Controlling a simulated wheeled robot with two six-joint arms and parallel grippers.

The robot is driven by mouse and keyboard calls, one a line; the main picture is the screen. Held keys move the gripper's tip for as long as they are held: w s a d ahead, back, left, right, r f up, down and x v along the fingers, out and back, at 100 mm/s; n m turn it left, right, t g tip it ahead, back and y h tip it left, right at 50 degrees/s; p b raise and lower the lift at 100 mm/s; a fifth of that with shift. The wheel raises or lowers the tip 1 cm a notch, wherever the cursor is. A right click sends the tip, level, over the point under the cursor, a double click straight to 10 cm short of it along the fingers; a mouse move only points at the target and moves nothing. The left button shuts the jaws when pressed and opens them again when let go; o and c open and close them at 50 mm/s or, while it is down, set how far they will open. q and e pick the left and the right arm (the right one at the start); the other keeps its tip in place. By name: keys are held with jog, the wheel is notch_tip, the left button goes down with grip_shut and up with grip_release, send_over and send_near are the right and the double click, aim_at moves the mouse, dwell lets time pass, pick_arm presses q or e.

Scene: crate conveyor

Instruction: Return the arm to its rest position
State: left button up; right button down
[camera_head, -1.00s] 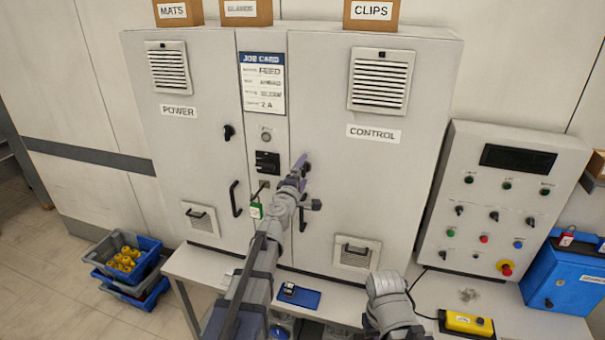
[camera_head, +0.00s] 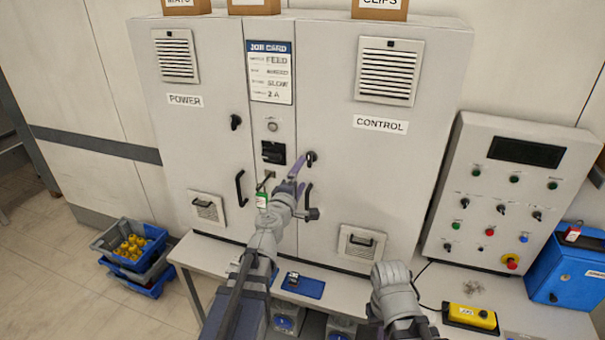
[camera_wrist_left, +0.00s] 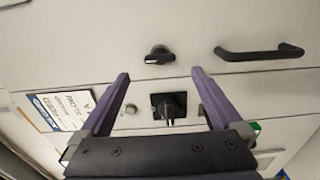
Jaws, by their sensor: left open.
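My left gripper (camera_head: 296,178) is in front of the middle of the grey cabinet (camera_head: 325,95), near the seam by the CONTROL door. In the left wrist view my left gripper (camera_wrist_left: 161,74) has its two purple fingers spread wide with nothing between them. A black rotary knob (camera_wrist_left: 160,55) lies beyond the fingertips, apart from them; it also shows beside the gripper in the head view (camera_head: 311,157). A black switch (camera_wrist_left: 169,107) and a black door handle (camera_wrist_left: 260,51) also show. My right arm shows at the bottom, but its gripper does not.
A grey bench (camera_head: 205,250) runs below the cabinet, with a blue pad (camera_head: 312,289) and yellow pendant (camera_head: 470,316). A control panel (camera_head: 505,195) and blue box (camera_head: 568,272) stand at right. Crates (camera_head: 150,270) with yellow parts sit on the floor at left.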

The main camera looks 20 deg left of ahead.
pick_arm(q)
jog(key=shift+d, duration=0.1)
jog(key=s+d+f+m+g+h, duration=0.6)
jog(key=s+d+f+m+g, duration=0.35)
jog(key=d+f+m, duration=0.4)
jog(key=s+a+f+m+g+y, duration=0.2)
jog(key=s+a+f+g+y, duration=0.15)
jog(key=s, duration=0.35)
jog(key=s+a+f+m+g+y, duration=0.2)
jog(key=s+a+f+g+y, duration=0.15)
jog(key=s+a+f, duration=0.2)
jog(key=s+d+f+m+g+b, duration=0.1)
jog(key=s+d+f+m+b, duration=0.1)
jog(key=d, duration=0.4)
jog(key=s+d+f+m+g+y+b, duration=0.1)
jog(key=s+d+f+m+b, duration=0.1)
jog(key=s+d+f+b, duration=0.2)
jog(key=shift+s+d+f+b, duration=0.3)
jog(key=shift+d+f+b, duration=0.4)
jog(key=shift+d+b, duration=0.35)
